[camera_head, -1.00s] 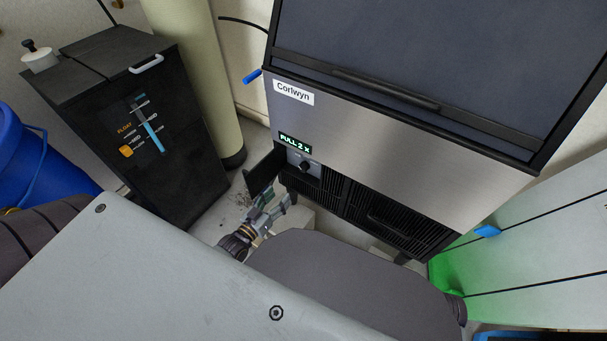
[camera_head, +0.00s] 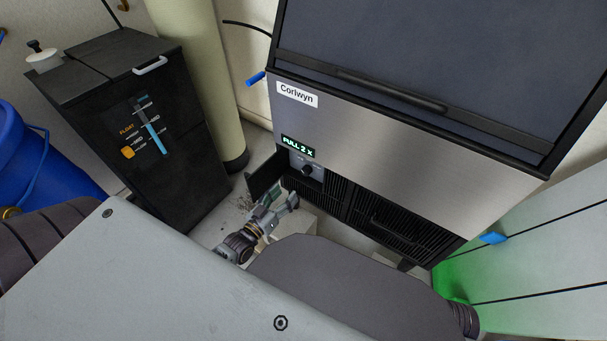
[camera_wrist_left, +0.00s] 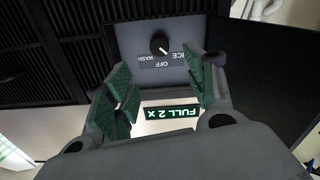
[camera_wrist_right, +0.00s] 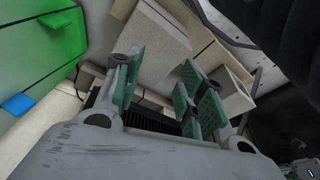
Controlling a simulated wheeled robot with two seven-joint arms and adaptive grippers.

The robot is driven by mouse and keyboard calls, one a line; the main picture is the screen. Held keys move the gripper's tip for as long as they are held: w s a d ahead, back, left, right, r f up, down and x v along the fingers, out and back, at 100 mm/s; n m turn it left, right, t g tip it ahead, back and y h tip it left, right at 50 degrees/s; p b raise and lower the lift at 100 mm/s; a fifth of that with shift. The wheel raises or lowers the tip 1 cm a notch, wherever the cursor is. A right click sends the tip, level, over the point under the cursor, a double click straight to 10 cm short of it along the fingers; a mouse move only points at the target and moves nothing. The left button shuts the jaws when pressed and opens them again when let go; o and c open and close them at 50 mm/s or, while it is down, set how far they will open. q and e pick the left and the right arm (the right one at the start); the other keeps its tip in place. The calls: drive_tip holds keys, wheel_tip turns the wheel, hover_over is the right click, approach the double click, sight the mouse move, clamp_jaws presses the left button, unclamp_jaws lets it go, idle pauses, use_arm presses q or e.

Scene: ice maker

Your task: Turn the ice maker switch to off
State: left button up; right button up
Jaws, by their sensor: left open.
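The ice maker (camera_head: 400,125) stands at the back, with a lit "FULL 2 X" display (camera_head: 298,147) and a dark round switch knob (camera_head: 307,170) below it. In the left wrist view the knob (camera_wrist_left: 160,43) shows upside down beside the labels ICE, OFF and WASH. Its white mark points to the lower right, toward ICE. My left gripper (camera_head: 280,198) is open and empty, just below and left of the knob, apart from it. Its green-padded fingers (camera_wrist_left: 157,92) spread on either side of the panel's label area. My right gripper (camera_wrist_right: 160,85) is open and empty, away from the knob.
A black flap (camera_head: 265,177) stands open at the left of the switch panel. Black vent grilles (camera_head: 385,221) lie right of it. A black float unit (camera_head: 140,125) and blue barrel (camera_head: 40,160) are at left. Pale blocks (camera_wrist_right: 150,45) lie near my right gripper.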

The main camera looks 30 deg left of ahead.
sight(304, 173)
use_arm(q)
drive_tip(key=w, duration=0.2)
drive_tip(key=w+b, duration=0.1)
drive_tip(key=w, duration=0.2)
drive_tip(key=w+d, duration=0.1)
drive_tip(key=w, duration=0.1)
drive_tip(key=shift+w+b, duration=0.15)
drive_tip(key=shift+b, duration=0.25)
drive_tip(key=shift+w+d+b, duration=0.15)
drive_tip(key=shift+w+b, duration=0.1)
drive_tip(key=shift+w, duration=0.65)
drive_tip(key=shift+w+d+b, duration=0.1)
drive_tip(key=shift+w+b, duration=0.15)
drive_tip(key=shift+w, duration=1.15)
drive_tip(key=shift+d, duration=0.1)
use_arm(e)
drive_tip(key=shift+t, duration=0.5)
drive_tip(key=r, duration=0.4)
drive_tip(key=shift+s+a+r, duration=0.1)
drive_tip(key=shift+a+r, duration=0.15)
drive_tip(key=shift+a, duration=0.1)
drive_tip(key=shift+s+f, duration=0.1)
drive_tip(key=shift+s, duration=0.05)
